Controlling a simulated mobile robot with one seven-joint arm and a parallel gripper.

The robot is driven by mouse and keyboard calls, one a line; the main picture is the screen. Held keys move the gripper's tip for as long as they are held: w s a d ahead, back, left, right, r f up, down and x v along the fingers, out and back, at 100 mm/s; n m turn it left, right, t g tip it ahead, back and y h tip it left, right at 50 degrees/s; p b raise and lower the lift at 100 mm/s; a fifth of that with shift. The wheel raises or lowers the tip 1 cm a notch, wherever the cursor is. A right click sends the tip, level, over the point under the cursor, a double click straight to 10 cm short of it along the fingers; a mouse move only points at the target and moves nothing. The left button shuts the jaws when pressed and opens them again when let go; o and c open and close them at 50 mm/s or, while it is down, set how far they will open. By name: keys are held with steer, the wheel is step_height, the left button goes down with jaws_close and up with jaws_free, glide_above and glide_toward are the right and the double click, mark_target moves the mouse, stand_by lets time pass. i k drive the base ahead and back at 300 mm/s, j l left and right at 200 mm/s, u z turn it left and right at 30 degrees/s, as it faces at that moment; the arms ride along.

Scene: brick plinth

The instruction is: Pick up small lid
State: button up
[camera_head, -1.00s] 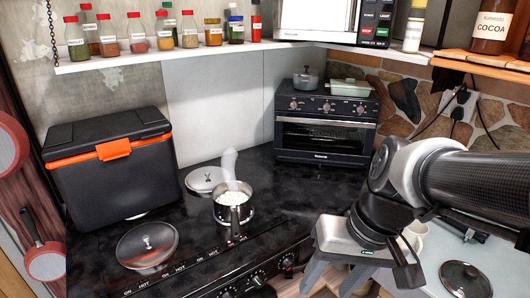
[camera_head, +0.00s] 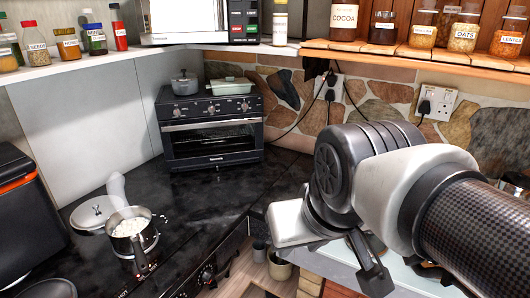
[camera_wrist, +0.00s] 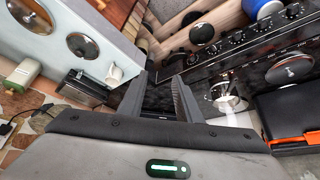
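Several lids are in view, and I cannot be sure which is the small one. In the wrist view a glass lid with a knob (camera_wrist: 82,45) lies on the pale blue surface at left, and a larger-looking lid (camera_wrist: 22,10) is cut off at the corner. Another glass lid (camera_wrist: 290,68) lies on the black hob; its edge also shows in the head view (camera_head: 48,290). A pale lid (camera_head: 92,212) lies beside the pot. My gripper (camera_wrist: 160,95) is open and empty, apart from every lid. My arm hides much of the right counter in the head view.
A pot of white contents (camera_head: 132,234) stands on the hob. A toaster oven (camera_head: 212,130) stands at the back corner. A jar shelf (camera_head: 400,50) runs along the wall. A white mug (camera_wrist: 113,75) stands near the pale surface's edge.

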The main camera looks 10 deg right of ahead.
mark_target(380, 247)
steer(key=z, duration=1.15)
